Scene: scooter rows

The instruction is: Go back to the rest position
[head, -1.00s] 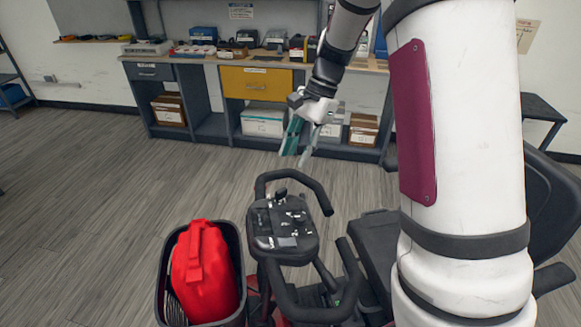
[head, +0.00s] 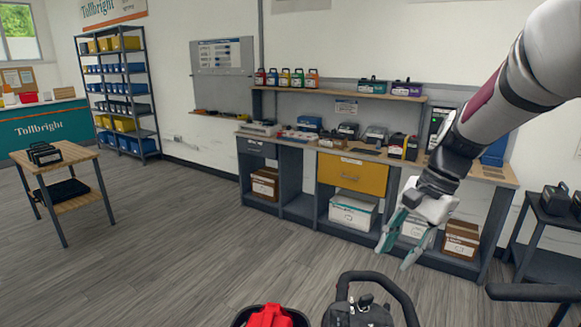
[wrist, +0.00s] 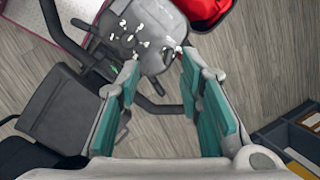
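My gripper (head: 398,248) hangs in the right half of the head view, in front of the workbench and above the scooter. Its two teal-padded fingers are spread apart with nothing between them. In the wrist view my gripper (wrist: 158,90) is also open and empty. The scooter's control panel (head: 358,312) and black handlebar (head: 385,282) show at the bottom of the head view. The panel (wrist: 140,35) lies beyond the fingertips in the wrist view, apart from them.
A workbench (head: 350,154) with a yellow drawer (head: 352,175) runs along the wall. A red item (head: 270,316) sits in the scooter's basket. A wooden side table (head: 65,160) holds a black battery-like case (head: 43,153). A dark stand (head: 540,215) is at right.

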